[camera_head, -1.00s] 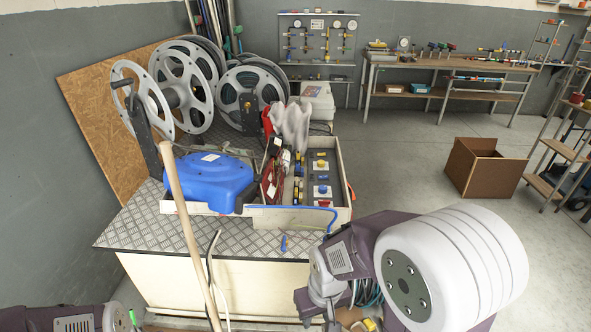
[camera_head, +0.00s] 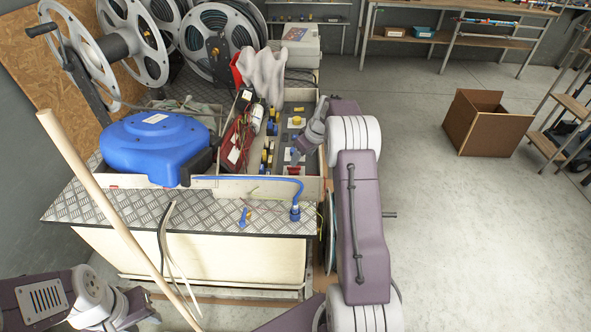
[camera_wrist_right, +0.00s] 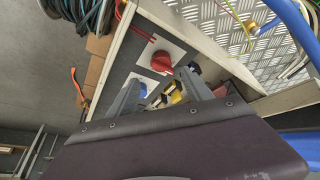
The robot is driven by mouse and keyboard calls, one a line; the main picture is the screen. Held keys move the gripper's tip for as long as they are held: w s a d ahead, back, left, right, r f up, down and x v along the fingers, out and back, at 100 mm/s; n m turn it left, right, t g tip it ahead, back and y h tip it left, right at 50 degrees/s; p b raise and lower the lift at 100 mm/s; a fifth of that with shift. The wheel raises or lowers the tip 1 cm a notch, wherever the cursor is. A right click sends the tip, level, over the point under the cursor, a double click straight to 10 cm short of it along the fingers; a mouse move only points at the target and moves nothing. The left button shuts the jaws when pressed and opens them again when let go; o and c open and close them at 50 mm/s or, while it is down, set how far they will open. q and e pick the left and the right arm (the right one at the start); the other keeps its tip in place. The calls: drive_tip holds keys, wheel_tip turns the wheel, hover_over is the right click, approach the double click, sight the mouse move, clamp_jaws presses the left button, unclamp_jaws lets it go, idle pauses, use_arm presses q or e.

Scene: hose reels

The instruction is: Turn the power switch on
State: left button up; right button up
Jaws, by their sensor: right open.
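A red rotary switch knob (camera_wrist_right: 162,61) on a white plate sits in the open tray (camera_head: 313,190) in the right wrist view. A blue knob (camera_wrist_right: 142,91) on another white plate is beside it, partly behind a finger. In the head view a yellow knob (camera_head: 297,120) shows on the same grey panel. My right gripper (camera_head: 297,154) is over the panel; its fingers (camera_wrist_right: 160,88) are open and empty, with the red knob just beyond them. In the head view the gripper hides part of the panel. My left gripper (camera_head: 140,306) is low at the left, its jaws unclear.
A blue hose reel case (camera_head: 155,145) and a red cable coil (camera_head: 236,143) lie left of the panel. A blue hose (camera_head: 250,179) runs along the tray's front edge. A wooden pole (camera_head: 105,205) leans in front. Open floor lies right, with a cardboard box (camera_head: 485,125).

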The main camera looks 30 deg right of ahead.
sight(294, 170)
drive_tip(key=x, duration=0.8)
drive_tip(key=shift+a+f, duration=0.1)
drive_tip(key=shift+f, duration=0.05)
drive_tip(key=shift+w+a+f, duration=0.1)
drive_tip(key=shift+w+f, duration=0.05)
drive_tip(key=shift+f, duration=0.05)
clamp_jaws()
